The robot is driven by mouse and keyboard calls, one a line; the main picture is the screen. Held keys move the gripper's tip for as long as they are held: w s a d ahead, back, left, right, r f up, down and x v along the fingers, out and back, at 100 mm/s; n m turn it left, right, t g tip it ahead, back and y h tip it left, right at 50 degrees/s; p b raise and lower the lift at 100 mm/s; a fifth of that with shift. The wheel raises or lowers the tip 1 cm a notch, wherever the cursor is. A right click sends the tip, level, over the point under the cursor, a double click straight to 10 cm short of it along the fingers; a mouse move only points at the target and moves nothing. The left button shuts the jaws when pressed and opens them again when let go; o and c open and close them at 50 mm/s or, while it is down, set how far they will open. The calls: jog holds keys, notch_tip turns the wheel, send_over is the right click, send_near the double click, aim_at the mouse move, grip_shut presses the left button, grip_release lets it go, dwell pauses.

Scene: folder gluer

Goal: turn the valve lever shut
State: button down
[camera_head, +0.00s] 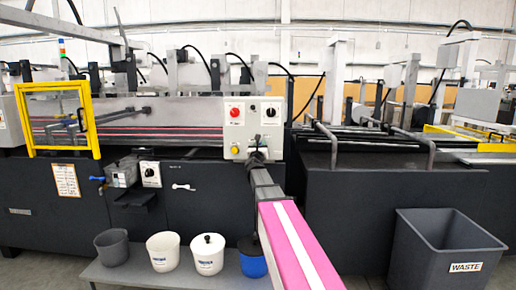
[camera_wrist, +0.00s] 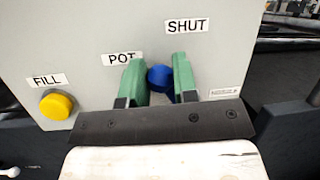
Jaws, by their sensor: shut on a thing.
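The valve lever (camera_wrist: 160,78) shows in the wrist view as a rounded blue end between my green fingers. My gripper (camera_wrist: 158,88) is shut on it, one finger on each side. The blue end sits below and between the "POT" label (camera_wrist: 121,59) and the "SHUT" label (camera_wrist: 187,26), in front of the grey panel. The rest of the lever is hidden by the fingers and the dark gripper body. In the head view my gripper (camera_head: 257,158) is at the lower edge of the grey control box (camera_head: 251,112), and the lever cannot be made out there.
A yellow button (camera_wrist: 56,104) under a "FILL" label is left of my gripper. The control box also carries a red button (camera_head: 235,112) and a black knob (camera_head: 271,112). Below stand several pots on a low shelf (camera_head: 170,275). A grey waste bin (camera_head: 445,250) is at right.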

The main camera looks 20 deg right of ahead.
jog(key=shift+s+d+r+m+g+h, duration=0.15)
jog(key=shift+d+m+g+h, duration=0.3)
jog(key=shift+m, duration=0.8)
jog(key=shift+s+d+r+m+g+h, duration=0.15)
jog(key=shift+d+m+g+h, duration=0.35)
jog(key=shift+m, duration=0.8)
jog(key=shift+s+d+r+m+g+h, duration=0.1)
jog(key=shift+s+d+m+g+h, duration=0.35)
jog(key=shift+m, duration=0.8)
jog(key=shift+w+d, duration=0.15)
jog(key=shift+w, duration=0.05)
jog(key=c, duration=0.9)
grip_release()
jog(key=shift+s, duration=0.1)
jog(key=v, duration=1)
jog(key=shift+s, duration=0.3)
jog(key=shift+f, duration=0.1)
